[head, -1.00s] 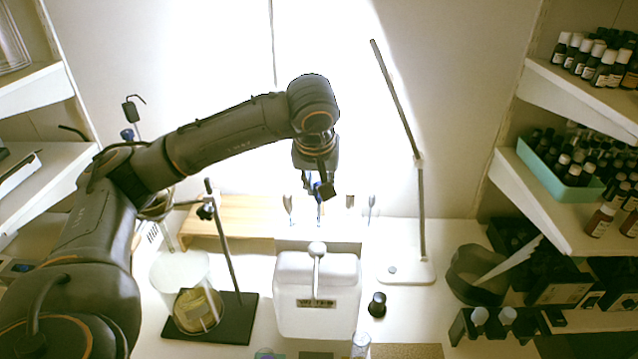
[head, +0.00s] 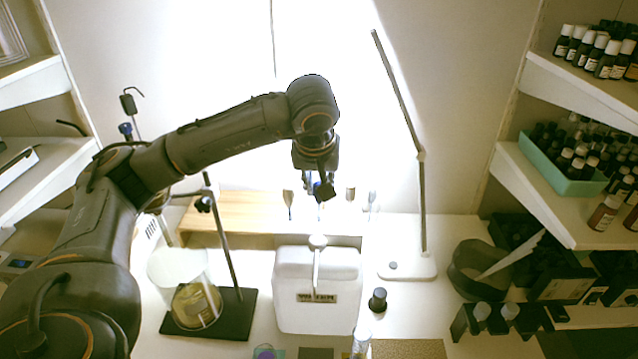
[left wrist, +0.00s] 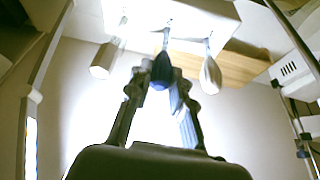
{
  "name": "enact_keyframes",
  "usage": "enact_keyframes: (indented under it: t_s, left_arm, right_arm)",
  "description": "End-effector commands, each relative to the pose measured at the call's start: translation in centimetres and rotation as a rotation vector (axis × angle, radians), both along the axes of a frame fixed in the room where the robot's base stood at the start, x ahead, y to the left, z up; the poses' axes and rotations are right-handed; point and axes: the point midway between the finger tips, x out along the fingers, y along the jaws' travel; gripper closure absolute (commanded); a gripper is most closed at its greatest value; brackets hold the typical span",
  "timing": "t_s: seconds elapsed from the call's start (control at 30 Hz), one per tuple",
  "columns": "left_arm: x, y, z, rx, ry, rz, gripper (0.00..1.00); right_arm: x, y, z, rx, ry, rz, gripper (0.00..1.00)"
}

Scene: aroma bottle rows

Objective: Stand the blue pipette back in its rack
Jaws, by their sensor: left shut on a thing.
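The blue pipette (left wrist: 161,74) has a dark blue bulb and a thin stem. In the left wrist view my left gripper (left wrist: 163,82) is shut on its bulb. The stem points toward the white rack (left wrist: 205,12) at the top of that view and overlaps its edge; I cannot tell whether it is in a hole. In the head view my left gripper (head: 320,188) is over the middle of the rack row and mostly hides the pipette. My right gripper is not in view.
Other pipettes stand either side: a pale brown one (left wrist: 104,60) and a whitish one (left wrist: 210,76). A white container (head: 316,275) stands in front of the rack. A lamp stand (head: 421,190) is to the right and a retort stand (head: 226,240) to the left.

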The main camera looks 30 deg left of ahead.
Motion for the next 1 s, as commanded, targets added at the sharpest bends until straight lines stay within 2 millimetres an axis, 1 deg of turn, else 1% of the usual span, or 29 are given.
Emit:
enact_keyframes:
  t_s: [0.07, 0.33, 0.37, 0.4, 0.47, 0.77, 1.0]
  left_arm:
    - [0.0, 0.0, -0.3, 0.0, 0.0, 0.0, 0.86]
    - [0.0, 0.0, -0.3, 0.0, 0.0, 0.0, 0.86]
    - [0.0, 0.0, -0.3, 0.0, 0.0, 0.0, 0.73]
    - [0.0, 0.0, -0.3, 0.0, 0.0, 0.0, 0.65]
    - [0.0, 0.0, -0.3, 0.0, 0.0, 0.0, 0.52]
    - [0.0, 0.0, -0.3, 0.0, 0.0, 0.0, 0.52]
    - [-0.3, -0.2, 0.7, 0.0, 0.0, 0.0, 0.52]
  right_arm:
    - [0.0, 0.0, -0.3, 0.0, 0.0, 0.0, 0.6]
    - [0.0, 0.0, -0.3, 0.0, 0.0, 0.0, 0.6]
    - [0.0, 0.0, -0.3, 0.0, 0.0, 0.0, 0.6]
    - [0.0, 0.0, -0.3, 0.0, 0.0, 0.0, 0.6]
    - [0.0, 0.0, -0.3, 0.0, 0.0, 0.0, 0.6]
    - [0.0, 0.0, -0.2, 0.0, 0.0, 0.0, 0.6]
    - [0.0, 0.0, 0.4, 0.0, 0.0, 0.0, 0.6]
